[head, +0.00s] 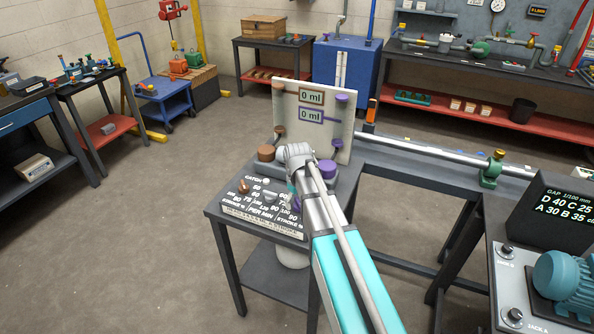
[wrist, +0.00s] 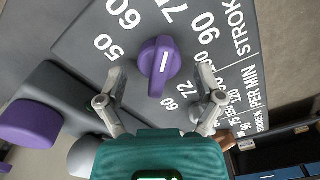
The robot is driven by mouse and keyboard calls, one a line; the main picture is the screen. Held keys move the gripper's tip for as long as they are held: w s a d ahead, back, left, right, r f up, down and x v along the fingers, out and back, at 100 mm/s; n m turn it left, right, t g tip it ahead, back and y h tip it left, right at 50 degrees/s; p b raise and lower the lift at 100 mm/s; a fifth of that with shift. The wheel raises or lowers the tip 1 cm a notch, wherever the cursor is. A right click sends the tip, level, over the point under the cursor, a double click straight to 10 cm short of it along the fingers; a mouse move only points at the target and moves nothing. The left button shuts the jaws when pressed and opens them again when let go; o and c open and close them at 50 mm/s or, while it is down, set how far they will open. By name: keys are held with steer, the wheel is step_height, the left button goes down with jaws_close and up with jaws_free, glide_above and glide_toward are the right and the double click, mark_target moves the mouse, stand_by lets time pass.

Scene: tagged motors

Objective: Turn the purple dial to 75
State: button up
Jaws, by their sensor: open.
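The purple dial (wrist: 159,66) sits on a dark sloped panel (wrist: 85,38) in the wrist view. The white numbers 50, 60, 75 and 90 curve around it, beside the word STROKE. Its raised grip stands nearly upright in the picture. A white line on it slants up and slightly right, roughly toward 75. My gripper (wrist: 159,76) is open, with one finger on each side of the dial and a gap to each. In the head view my arm hides most of the dial and my gripper; the panel (head: 240,207) shows left of the arm.
A grey dial (head: 270,197) and a brown dial (head: 244,186) share the panel. Behind it stands an upright board (head: 286,128) with two 0 ml displays, a brown cap (head: 266,152) and a purple cap (head: 327,168). A blue motor (head: 570,275) stands at right.

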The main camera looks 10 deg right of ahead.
mark_target(298, 208)
steer(key=n, duration=0.7)
steer(key=shift+s+a, duration=0.15)
steer(key=n, duration=0.4)
steer(key=shift+s, duration=0.1)
steer(key=n, duration=0.3)
steer(key=shift+s+n, duration=0.1)
steer(key=shift+n, duration=0.3)
steer(key=shift+r, duration=0.25)
step_height(298, 208, up, 13)
steer(key=p, duration=1.3)
steer(key=shift+r+p, duration=0.2)
steer(key=shift+p, duration=0.2)
steer(key=s+f+m+b, duration=0.2)
steer(key=s+m, duration=1.4)
steer(key=m, duration=0.3)
steer(key=shift+d, duration=0.4)
